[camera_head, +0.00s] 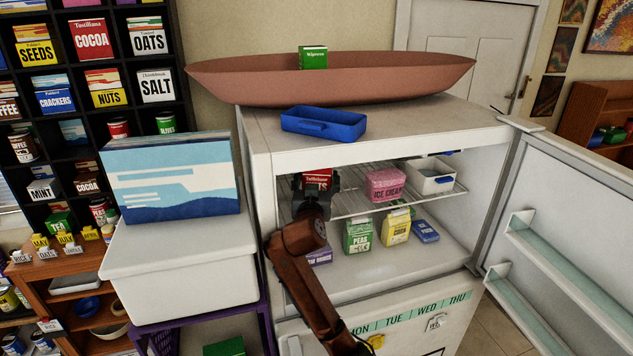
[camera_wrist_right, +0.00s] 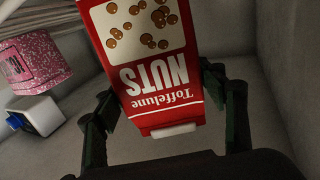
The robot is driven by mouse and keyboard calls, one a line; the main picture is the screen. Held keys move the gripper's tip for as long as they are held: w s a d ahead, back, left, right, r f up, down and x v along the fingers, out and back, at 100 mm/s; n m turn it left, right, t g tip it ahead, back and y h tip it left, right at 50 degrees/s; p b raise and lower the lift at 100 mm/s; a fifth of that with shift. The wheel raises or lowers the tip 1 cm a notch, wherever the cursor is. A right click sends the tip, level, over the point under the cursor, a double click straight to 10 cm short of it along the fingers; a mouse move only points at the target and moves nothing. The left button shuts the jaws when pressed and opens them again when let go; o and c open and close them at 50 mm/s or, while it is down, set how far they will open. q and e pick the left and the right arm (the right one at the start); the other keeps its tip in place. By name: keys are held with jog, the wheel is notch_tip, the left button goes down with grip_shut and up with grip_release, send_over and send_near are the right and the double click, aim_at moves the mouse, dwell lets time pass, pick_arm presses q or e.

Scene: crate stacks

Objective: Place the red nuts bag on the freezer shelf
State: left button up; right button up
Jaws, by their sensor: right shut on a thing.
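The red nuts bag (camera_wrist_right: 162,75) fills the middle of the right wrist view, its label upside down there. In the head view its top (camera_head: 317,177) shows red inside the open freezer, at the left end of the wire shelf (camera_head: 352,205). My right gripper (camera_head: 315,190) is shut on the bag, with one finger on each side of it in the wrist view (camera_wrist_right: 168,105). The arm and gripper hide most of the bag in the head view. I cannot tell whether the bag touches the shelf. My left gripper is not in view.
A pink ice cream carton (camera_head: 386,184) and a white bin (camera_head: 430,178) stand right of the bag on the shelf. Below are a green peas carton (camera_head: 358,237), a yellow carton (camera_head: 396,228) and a blue box (camera_head: 426,231). The freezer door (camera_head: 560,220) stands open at right.

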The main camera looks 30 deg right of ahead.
jog(key=shift+s, duration=0.1)
jog(key=o, duration=1.4)
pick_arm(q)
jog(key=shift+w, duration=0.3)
pick_arm(e)
jog(key=shift+r, duration=0.15)
pick_arm(q)
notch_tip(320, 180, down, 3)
jog(key=b, duration=0.2)
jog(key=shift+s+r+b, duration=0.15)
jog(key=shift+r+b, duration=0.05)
jog(key=shift+b, duration=0.15)
pick_arm(e)
jog(key=v, duration=1.2)
